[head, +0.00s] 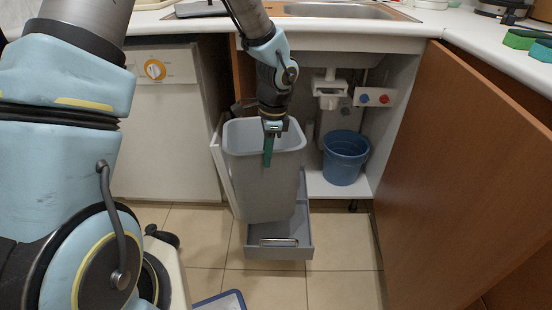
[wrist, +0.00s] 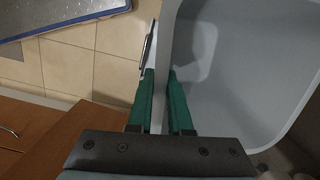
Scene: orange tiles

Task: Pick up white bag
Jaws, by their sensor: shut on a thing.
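No separate white bag shows clearly in either view. A pale grey bin (head: 262,195) stands in the pulled-out holder under the sink, and its open top fills the right of the wrist view (wrist: 235,70). My gripper (head: 267,158) points down at the bin's front rim. In the wrist view, the green fingers of my gripper (wrist: 160,85) straddle the bin's wall, one outside and one inside, shut on it. The bin looks empty where its inside shows; part of it is out of view.
A grey pull-out drawer (head: 280,252) with a handle lies beneath the bin. A blue bucket (head: 345,158) stands in the cabinet to the right. An open brown door (head: 465,180) bounds the right side. A white appliance (head: 165,125) stands left.

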